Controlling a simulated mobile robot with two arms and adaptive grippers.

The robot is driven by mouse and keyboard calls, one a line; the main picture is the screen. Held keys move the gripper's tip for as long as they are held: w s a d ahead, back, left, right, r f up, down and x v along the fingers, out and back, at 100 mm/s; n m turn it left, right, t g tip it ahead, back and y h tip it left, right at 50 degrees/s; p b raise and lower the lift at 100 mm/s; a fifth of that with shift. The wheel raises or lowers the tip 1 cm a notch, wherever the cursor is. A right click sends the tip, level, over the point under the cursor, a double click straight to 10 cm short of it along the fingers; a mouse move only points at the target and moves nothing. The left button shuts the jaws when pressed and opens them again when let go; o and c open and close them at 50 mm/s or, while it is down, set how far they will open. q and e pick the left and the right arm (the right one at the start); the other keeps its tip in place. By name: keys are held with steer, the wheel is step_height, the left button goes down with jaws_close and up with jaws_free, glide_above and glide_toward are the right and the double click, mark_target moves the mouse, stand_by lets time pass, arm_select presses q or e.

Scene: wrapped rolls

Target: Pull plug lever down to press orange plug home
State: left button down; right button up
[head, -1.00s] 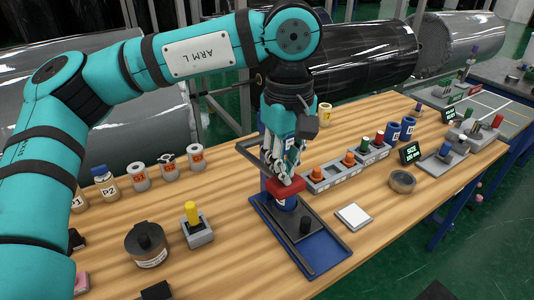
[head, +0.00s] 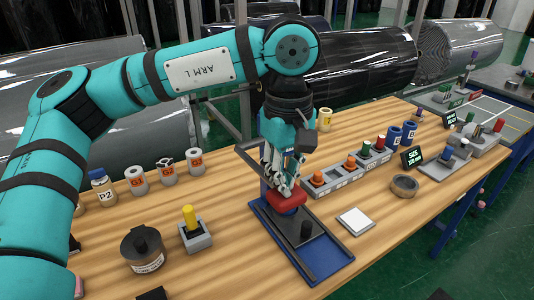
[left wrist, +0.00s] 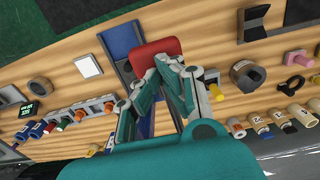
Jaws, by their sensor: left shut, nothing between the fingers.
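The red grip (head: 288,198) of the plug lever sits low over the blue press base (head: 335,268). My left gripper (head: 286,186) points down with closed fingers at the top of the red grip, apparently touching it. In the left wrist view the red grip (left wrist: 150,50) lies just beyond the closed fingertips, with nothing between them. The space under the grip is mostly hidden, so I cannot see an orange plug there. Two orange plugs (head: 317,179) show in the grey rack to the right. My right gripper is not in view.
A yellow plug block (head: 195,238) and a dark round pot (head: 143,250) stand to the left. The grey rack (head: 335,187) runs close behind on the right.

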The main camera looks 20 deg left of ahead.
arm_select(q)
steer(key=shift+a+f, duration=0.1)
steer(key=shift+f, duration=0.4)
steer(key=shift+w+a+f+b, duration=0.1)
steer(key=shift+w+f+b, duration=0.05)
steer(key=shift+f+b, duration=1.1)
steer(key=shift+a+f+b, duration=0.15)
steer(key=shift+f+b, duration=0.95)
steer(key=shift+f, duration=0.2)
steer(key=shift+f+b, duration=0.55)
steer(key=shift+f, duration=0.25)
